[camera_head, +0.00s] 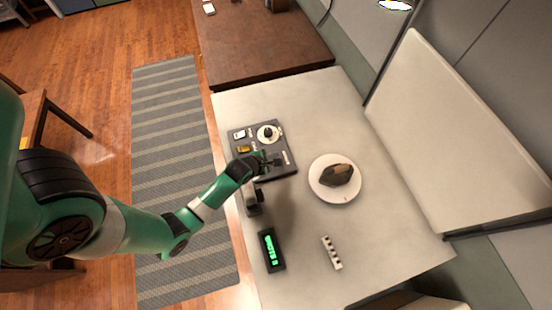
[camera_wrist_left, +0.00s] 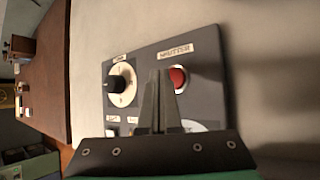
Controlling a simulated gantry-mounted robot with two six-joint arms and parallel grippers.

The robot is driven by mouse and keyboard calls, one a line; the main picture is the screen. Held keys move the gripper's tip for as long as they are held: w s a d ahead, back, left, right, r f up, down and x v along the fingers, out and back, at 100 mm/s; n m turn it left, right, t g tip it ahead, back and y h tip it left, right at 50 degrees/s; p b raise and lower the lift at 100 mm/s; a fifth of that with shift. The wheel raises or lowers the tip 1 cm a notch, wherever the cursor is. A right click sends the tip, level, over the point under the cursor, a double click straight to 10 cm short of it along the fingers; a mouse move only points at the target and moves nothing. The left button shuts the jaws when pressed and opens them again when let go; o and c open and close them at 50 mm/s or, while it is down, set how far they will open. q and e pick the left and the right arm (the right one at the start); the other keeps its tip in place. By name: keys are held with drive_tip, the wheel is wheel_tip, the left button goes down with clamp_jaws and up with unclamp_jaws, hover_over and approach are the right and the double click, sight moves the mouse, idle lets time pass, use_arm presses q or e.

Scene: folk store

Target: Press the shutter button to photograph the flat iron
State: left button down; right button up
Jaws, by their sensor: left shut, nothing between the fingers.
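A dark control panel (camera_head: 284,150) lies on the pale table and carries a dial, small switches and labels. In the left wrist view, the red shutter button (camera_wrist_left: 178,77) sits on the panel under a label reading SHUTTER. My left gripper (camera_head: 272,160) is over the panel in the head view and hides part of it. In the left wrist view, the closed fingers of my left gripper (camera_wrist_left: 160,76) show just left of the red button and overlap its edge; contact cannot be told. The dark flat iron (camera_head: 337,175) rests on a round white plate (camera_head: 324,193). My right gripper is not in view.
A small dark device (camera_head: 254,207) stands at the table's near edge, beside my arm. A white backdrop panel (camera_head: 455,130) stands beyond the plate.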

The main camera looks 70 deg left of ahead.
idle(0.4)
use_arm(q)
drive_tip(key=shift+f+b, duration=0.35)
drive_tip(key=shift+f, duration=0.1)
drive_tip(key=shift+f+b, duration=0.35)
drive_tip(key=shift+f, duration=0.05)
idle(0.5)
drive_tip(key=shift+r, duration=0.1)
drive_tip(key=shift+r+p, duration=0.75)
drive_tip(key=shift+p, duration=0.15)
drive_tip(key=shift+r, duration=0.1)
wheel_tip(320, 180, up, 5)
drive_tip(key=p, duration=0.5)
